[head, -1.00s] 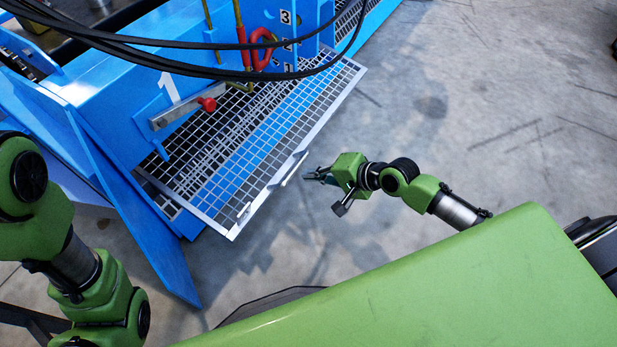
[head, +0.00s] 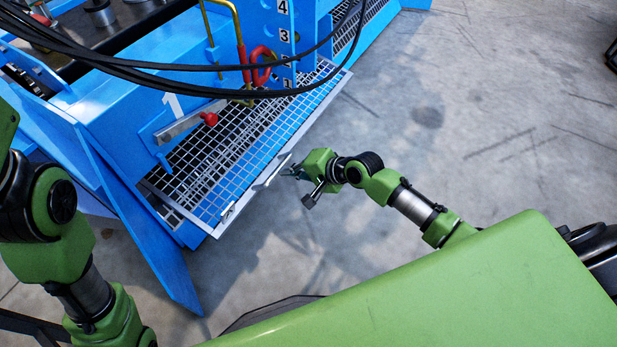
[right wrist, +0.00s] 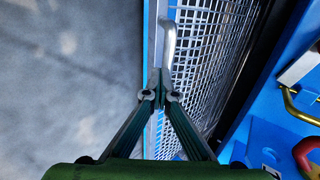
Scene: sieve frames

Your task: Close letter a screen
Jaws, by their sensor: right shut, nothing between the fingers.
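A mesh screen (head: 255,145) in a pale metal frame sticks out of the blue machine, below the number 1. No letter on it is readable. Two small handles sit along its front edge, a left one (head: 228,211) and a right one (head: 279,169). My right gripper (head: 288,172) is shut and empty at the front edge, close to the right handle. In the right wrist view, the closed fingertips (right wrist: 160,88) meet at the frame's edge, just below the metal handle (right wrist: 168,45). Contact is hard to judge. My left gripper is out of view; only its arm shows.
A bar with a red knob (head: 209,118) stands over the screen. Black cables (head: 180,80) hang across the machine's front. A red carabiner-like ring (head: 262,70) is by the number plates. A blue slanted panel (head: 165,255) stands left. The grey floor (head: 450,120) at right is clear.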

